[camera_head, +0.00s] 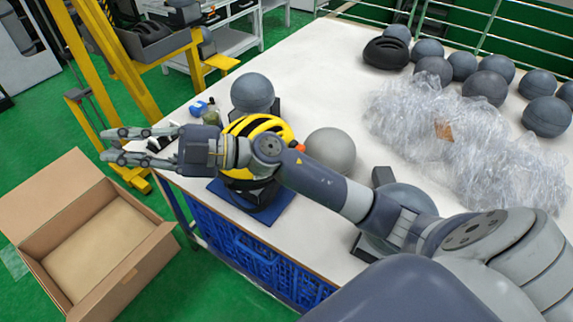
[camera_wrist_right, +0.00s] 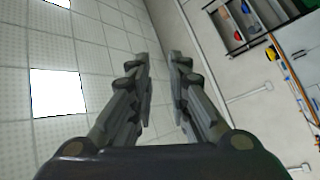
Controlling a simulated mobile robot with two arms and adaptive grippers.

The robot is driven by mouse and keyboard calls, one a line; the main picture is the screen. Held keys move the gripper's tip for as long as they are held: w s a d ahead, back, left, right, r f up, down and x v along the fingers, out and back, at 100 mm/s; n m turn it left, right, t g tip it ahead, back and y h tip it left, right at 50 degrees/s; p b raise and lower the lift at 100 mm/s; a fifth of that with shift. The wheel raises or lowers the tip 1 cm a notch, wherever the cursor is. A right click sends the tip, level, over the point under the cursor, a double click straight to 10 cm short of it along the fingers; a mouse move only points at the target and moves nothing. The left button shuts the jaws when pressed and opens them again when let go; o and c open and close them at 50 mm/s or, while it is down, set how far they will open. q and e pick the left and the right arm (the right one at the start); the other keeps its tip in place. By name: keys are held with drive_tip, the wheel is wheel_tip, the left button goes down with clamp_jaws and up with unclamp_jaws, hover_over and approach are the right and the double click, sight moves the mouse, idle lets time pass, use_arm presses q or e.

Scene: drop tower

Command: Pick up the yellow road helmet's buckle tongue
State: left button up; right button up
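The yellow road helmet (camera_head: 262,124) with black vents sits on a dark stand over a blue mat (camera_head: 276,208) near the table's front left edge. My right forearm passes in front of it and hides part of its side. I cannot make out its buckle tongue or straps. My right gripper (camera_head: 108,145) is open and empty, left of the helmet and past the table edge, its fingers pointing left. In the right wrist view the two fingers (camera_wrist_right: 159,60) are apart with nothing between them; only ceiling and wall show beyond. My left gripper is not in view.
A grey headform (camera_head: 252,92) and a pale ball (camera_head: 331,149) stand close to the helmet. Clear plastic wrap (camera_head: 465,140), a black helmet (camera_head: 386,53) and several grey balls fill the table's right. An open cardboard box (camera_head: 150,245) and yellow frame (camera_head: 118,60) stand left.

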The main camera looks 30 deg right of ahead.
drive_tip(key=d+f+n+g+h, duration=0.45)
drive_tip(key=f+g+h, duration=0.3)
drive_tip(key=f, duration=0.35)
drive_tip(key=w+d+f+m+g+h, duration=0.1)
drive_tip(key=d+m+h, duration=0.8)
drive_tip(key=d, duration=1.8)
wheel_tip(320, 180, down, 5)
drive_tip(key=n+h+p, duration=0.1)
drive_tip(key=n+h, duration=0.2)
drive_tip(key=shift+r, duration=0.15)
drive_tip(key=f+p, duration=0.1)
drive_tip(key=f, duration=0.2)
drive_tip(key=f+p, duration=0.2)
drive_tip(key=shift+d+f, duration=0.2)
drive_tip(key=shift+f, duration=0.2)
drive_tip(key=c, duration=0.4)
